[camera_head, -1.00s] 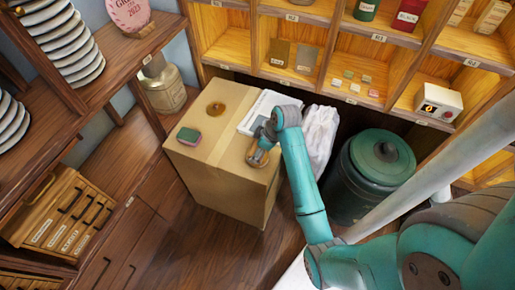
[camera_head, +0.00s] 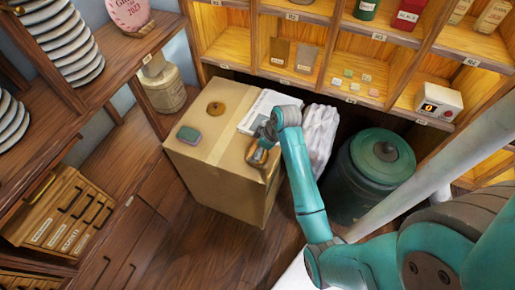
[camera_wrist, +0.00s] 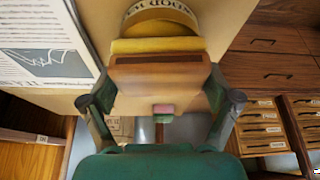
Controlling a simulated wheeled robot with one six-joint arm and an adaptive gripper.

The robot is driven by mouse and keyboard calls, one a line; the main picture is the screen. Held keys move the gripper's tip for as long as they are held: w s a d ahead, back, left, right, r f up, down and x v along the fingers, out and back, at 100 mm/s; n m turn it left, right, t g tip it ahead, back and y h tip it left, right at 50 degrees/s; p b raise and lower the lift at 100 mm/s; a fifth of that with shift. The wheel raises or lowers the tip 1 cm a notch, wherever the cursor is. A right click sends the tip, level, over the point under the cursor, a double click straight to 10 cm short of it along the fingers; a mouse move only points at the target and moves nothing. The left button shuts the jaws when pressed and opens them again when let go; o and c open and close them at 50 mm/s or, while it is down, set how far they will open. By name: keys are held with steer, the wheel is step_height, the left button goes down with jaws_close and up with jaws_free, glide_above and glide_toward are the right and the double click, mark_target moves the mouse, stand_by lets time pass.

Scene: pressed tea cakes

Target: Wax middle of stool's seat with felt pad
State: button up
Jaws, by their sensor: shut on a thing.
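My gripper (camera_head: 263,150) is low over the right side of a carton. In the wrist view, my gripper (camera_wrist: 161,100) has its two fingers around a brown block with a yellow layer along its far edge, which looks like the felt pad (camera_wrist: 160,72). A round yellowish tin (camera_wrist: 162,22) with dark lettering is just past the pad; I cannot tell whether they touch. A round brown piece with a dark middle (camera_head: 215,108) lies on the carton; it may be the stool's seat, but no legs show.
The carton (camera_head: 205,185) also bears a small sponge-like block (camera_head: 188,135) and a printed sheet (camera_head: 262,108). White cloth (camera_head: 320,135) hangs at its right. A dark green lidded bin (camera_head: 378,170) stands further right, and shelves line the back and left.

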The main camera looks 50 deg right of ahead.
stand_by(0.3)
steer(key=shift+r, duration=3.45)
